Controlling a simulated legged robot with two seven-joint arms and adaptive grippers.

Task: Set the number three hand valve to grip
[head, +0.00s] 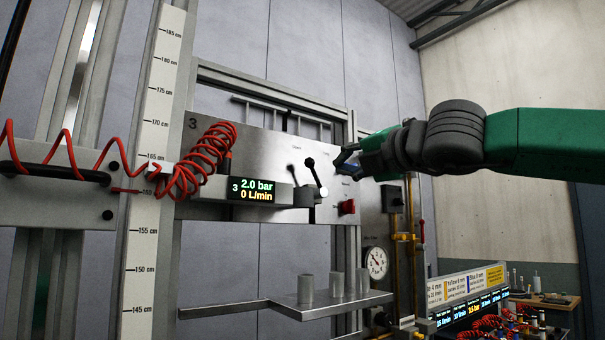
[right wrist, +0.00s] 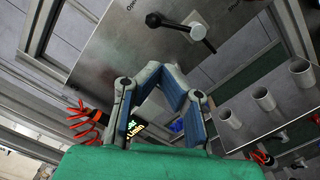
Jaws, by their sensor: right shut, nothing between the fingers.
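The number three panel (head: 255,150) is a metal plate marked 3. The lever also shows in the right wrist view (right wrist: 178,24), above my fingers. My left gripper is not in view.
A display (head: 252,190) reads 2.0 bar and 0 L/min. A red coiled hose (head: 200,160) hangs at the left. A red knob (head: 346,207) sits lower right on the panel. Below, a shelf (head: 310,308) carries pale cups (head: 337,284). A round gauge (head: 376,262) stands right.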

